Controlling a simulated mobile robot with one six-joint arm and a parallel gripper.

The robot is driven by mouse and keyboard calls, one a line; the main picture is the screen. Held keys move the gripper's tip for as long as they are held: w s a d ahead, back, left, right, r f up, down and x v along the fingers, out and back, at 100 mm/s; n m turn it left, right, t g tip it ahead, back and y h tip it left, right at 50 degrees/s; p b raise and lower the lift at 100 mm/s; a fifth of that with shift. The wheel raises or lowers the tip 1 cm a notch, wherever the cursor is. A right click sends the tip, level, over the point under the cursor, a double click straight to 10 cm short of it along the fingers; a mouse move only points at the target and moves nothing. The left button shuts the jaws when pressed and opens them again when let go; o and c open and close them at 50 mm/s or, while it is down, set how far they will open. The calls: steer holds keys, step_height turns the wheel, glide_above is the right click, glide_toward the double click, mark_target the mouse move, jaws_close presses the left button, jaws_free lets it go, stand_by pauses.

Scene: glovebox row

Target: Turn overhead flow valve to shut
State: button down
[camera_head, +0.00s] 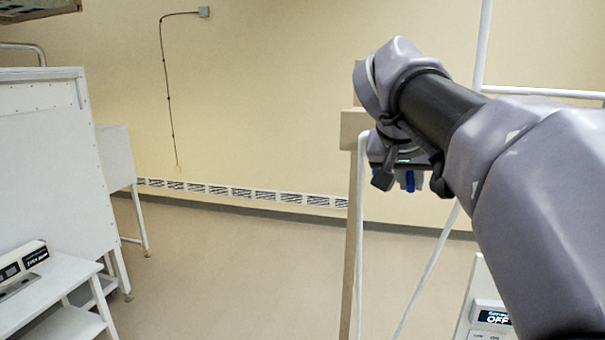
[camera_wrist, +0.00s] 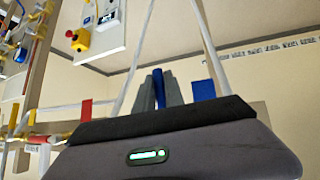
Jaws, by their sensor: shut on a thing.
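My gripper (camera_head: 408,180) is at the end of my raised arm, right of centre in the head view, with its fingers pointing down. In the wrist view its two grey fingers (camera_wrist: 160,90) are shut on a narrow blue handle (camera_wrist: 158,84). A second blue piece (camera_wrist: 203,89) shows just right of the fingers; I cannot tell whether it belongs to the same part. Blue also shows below the gripper in the head view (camera_head: 410,181). The valve body and the handle's angle are hidden by my gripper and arm.
A beige post (camera_head: 346,230) and white pipes (camera_head: 361,230) stand close by the gripper. White benches (camera_head: 45,170) stand left; the middle floor is clear.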

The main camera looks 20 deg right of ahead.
steer(key=shift+w+a+r+m+y, duration=0.1)
steer(key=shift+w+a+m+y, duration=0.05)
steer(key=shift+a+m+y, duration=0.15)
stand_by(0.4)
steer(key=c, duration=1.4)
jaws_free()
steer(key=shift+w, duration=0.1)
steer(key=shift+c, duration=0.2)
